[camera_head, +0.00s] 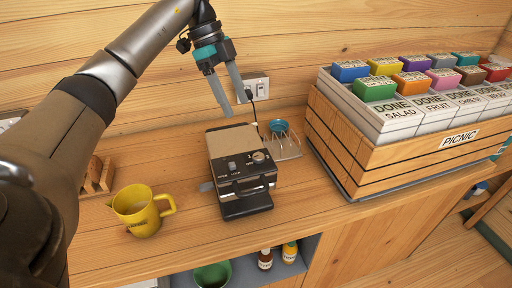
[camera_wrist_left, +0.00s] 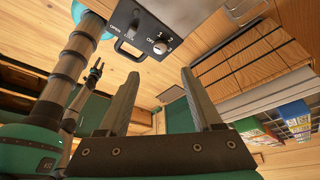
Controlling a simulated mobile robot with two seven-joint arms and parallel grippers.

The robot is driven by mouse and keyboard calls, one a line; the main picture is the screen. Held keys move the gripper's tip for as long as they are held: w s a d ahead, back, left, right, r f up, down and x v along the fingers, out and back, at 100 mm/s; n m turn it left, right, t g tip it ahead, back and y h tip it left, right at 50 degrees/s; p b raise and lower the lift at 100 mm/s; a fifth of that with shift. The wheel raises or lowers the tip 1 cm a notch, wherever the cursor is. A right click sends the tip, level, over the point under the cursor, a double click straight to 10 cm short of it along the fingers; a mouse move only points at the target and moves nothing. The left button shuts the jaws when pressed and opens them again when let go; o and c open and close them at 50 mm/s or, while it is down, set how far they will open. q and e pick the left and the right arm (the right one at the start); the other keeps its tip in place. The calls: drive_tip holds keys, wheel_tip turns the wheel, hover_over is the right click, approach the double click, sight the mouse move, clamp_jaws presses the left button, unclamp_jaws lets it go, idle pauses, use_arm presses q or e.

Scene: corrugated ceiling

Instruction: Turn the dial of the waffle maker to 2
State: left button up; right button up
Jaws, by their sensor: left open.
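The waffle maker (camera_head: 232,145) is a black and tan box, standing on the wooden counter. Its round silver dial (camera_head: 259,157) is at the right of its front top panel, beside a small switch marked OPEN and LOCK. In the left wrist view the dial (camera_wrist_left: 160,46) shows an OFF mark and small numerals; I cannot tell its exact setting. My left gripper (camera_head: 235,107) is open and empty, above and behind the waffle maker, apart from it. A small, distant gripper there (camera_wrist_left: 97,69) seems to be my right one.
A yellow jug (camera_head: 142,212) stands left of the waffle maker. A wooden picnic crate (camera_head: 340,140) with labelled boxes fills the right. Bottles and a green bowl sit on a shelf below.

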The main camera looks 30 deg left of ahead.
sight(258, 155)
use_arm(q)
drive_tip(key=x, duration=1.3)
drive_tip(key=shift+d+f, duration=0.2)
drive_tip(key=shift+f, duration=0.1)
clamp_jaws()
